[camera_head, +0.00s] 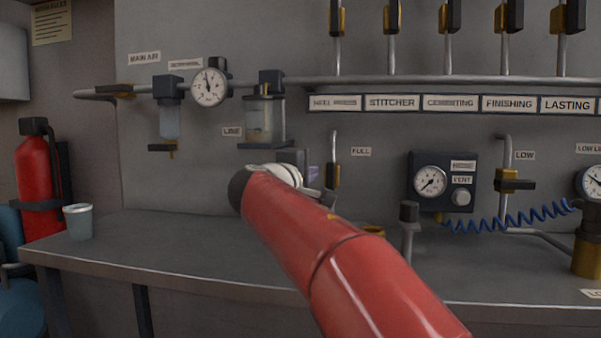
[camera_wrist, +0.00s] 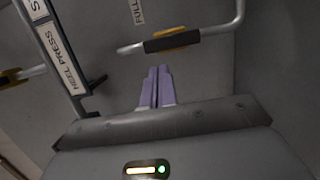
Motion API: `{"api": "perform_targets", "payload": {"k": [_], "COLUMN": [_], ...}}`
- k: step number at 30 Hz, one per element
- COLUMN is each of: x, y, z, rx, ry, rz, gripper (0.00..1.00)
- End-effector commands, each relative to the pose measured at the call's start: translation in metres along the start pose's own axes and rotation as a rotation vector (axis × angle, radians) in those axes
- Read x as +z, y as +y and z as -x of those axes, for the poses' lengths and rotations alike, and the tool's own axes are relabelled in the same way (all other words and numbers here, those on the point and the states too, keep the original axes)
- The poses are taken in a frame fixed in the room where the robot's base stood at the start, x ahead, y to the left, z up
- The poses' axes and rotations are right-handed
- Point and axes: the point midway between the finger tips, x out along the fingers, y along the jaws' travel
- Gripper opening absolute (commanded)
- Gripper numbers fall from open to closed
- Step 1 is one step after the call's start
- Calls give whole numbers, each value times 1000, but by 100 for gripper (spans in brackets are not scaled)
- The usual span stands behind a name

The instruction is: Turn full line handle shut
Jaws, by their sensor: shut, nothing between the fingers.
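The full line valve has a black handle (camera_head: 331,176) over a brass body on a vertical pipe, left of the FULL label (camera_head: 361,151). In the wrist view the black handle (camera_wrist: 172,42) lies along the pipe, and the FULL label (camera_wrist: 138,11) shows above it. My gripper (camera_wrist: 157,70) has purple fingers, pressed together and empty. In the wrist view the fingertips show just below the handle with a small gap; whether they touch is not clear. In the head view the gripper (camera_head: 313,178) is just left of the handle, mostly hidden behind my red arm.
The LOW valve (camera_head: 510,181) has its handle across its pipe. A regulator box (camera_head: 441,182) and blue coiled hose (camera_head: 510,217) are to the right. A filter bowl (camera_head: 262,118) hangs up left. A cup (camera_head: 78,221) stands on the bench (camera_head: 150,245), whose left part is mostly clear.

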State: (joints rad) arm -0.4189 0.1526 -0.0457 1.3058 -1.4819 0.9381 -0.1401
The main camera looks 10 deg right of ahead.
Motion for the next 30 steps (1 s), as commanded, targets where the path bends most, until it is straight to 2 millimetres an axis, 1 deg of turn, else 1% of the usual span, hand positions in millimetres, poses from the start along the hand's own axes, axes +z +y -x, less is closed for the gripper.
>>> {"api": "perform_targets", "payload": {"k": [1,3,8,20,30], "x": [0,1,0,0,2], "y": [1,1,0,0,1], "z": [-8,-16,-26,-27,-28], "rx": [-1,0,-1,-1,-16], "ry": [-3,-3,-1,0,-1], "rz": [1,0,-1,-3,-60], "gripper": [0,0,0,0,0]}}
